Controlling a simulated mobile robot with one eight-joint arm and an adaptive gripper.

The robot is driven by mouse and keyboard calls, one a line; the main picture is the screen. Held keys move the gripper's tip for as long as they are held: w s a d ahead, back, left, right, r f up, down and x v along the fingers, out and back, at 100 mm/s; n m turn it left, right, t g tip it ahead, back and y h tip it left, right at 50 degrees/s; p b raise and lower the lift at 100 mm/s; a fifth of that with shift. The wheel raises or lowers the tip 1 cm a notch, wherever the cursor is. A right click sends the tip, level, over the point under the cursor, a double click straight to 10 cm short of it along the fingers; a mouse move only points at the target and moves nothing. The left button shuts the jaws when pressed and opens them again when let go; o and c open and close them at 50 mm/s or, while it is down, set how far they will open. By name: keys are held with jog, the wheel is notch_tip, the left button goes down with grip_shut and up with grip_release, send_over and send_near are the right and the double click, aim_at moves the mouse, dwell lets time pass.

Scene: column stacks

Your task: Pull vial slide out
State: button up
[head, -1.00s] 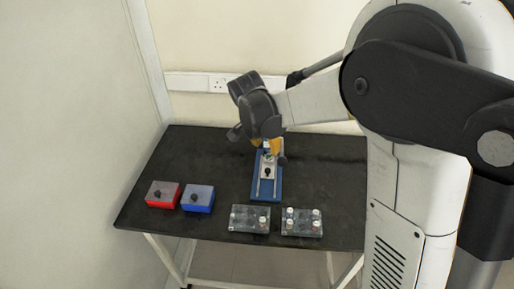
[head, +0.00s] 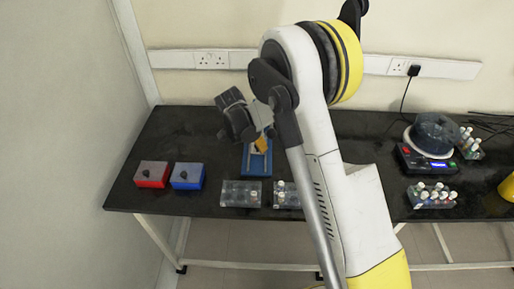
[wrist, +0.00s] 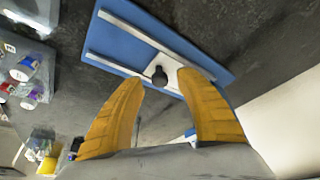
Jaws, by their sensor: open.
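The vial slide has a blue base (head: 257,165) with two metal rails and lies on the dark table. My arm and gripper hide part of it in the head view. In the wrist view its base (wrist: 205,48) lies beyond my fingers. A pale carriage with a black knob (wrist: 159,75) sits between the rails. My gripper (wrist: 160,82) is open, with one yellow finger to each side of the knob in the picture. No contact with the knob is visible. My gripper is above the slide in the head view (head: 261,144). I cannot make out a vial on the carriage.
A red box (head: 152,175) and a blue box (head: 187,176) stand left of the slide. A black device with a round bowl (head: 432,137) and more vials (head: 432,195) are at the right.

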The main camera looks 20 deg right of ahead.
jog(key=shift+d+f, duration=0.2)
jog(key=shift+f, duration=0.25)
jog(key=shift+c, duration=0.6)
grip_shut()
jog(key=s+a, duration=0.1)
jog(key=s, duration=0.1)
jog(key=s+a, duration=0.1)
jog(key=s, duration=0.2)
jog(key=s+b, duration=0.1)
jog(key=s, duration=0.2)
jog(key=shift+s+a, duration=0.2)
jog(key=shift+a, duration=0.2)
jog(key=shift+o, duration=0.6)
grip_release()
jog(key=v, duration=1.2)
